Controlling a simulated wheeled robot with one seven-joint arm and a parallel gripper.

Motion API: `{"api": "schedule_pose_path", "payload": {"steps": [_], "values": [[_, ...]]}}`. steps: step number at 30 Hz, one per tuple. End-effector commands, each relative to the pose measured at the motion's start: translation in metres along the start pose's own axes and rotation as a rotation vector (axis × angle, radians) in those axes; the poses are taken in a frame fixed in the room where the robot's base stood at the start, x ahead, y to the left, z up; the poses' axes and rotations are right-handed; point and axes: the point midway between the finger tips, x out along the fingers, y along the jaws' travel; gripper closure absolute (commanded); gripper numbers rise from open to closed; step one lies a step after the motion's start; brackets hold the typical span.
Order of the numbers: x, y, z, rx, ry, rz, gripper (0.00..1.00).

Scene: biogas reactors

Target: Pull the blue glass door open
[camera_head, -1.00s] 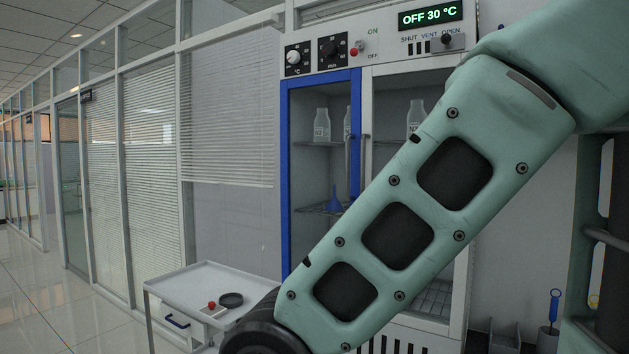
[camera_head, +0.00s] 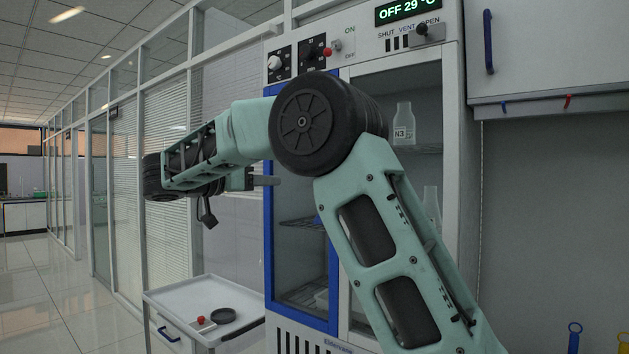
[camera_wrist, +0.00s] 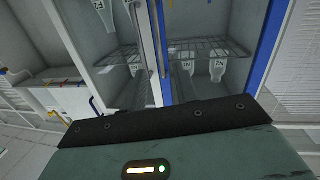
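The blue-framed glass door (camera_head: 268,240) is the left door of the white cabinet and looks closed. My arm covers its upper part in the head view, and its handle is hidden there. In the wrist view, which is upside down, the blue door (camera_wrist: 268,45) is at the right, and its slim vertical handle (camera_wrist: 160,45) shows near the middle. My gripper (camera_head: 265,181) is in front of the door, pointing right. In the wrist view my gripper (camera_wrist: 161,88) shows two dark fingers spread apart, with nothing held. The handle lies beyond them, roughly in line with the gap.
A white-framed glass door (camera_head: 400,75) is beside the blue one. A control panel (camera_head: 350,45) with knobs and a display is above. A white cart (camera_head: 180,290) with a black dish and red knob stands low left. Floor (camera_head: 60,310) is clear farther left.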

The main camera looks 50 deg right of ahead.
Motion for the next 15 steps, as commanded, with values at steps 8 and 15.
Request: {"api": "schedule_pose_path", "payload": {"steps": [8, 15], "values": [[0.023, 0.003, -0.018, 0.092, 0.057, 0.045, 0.70], [0.071, 0.006, -0.023, 0.088, 0.054, 0.045, 0.70]]}}
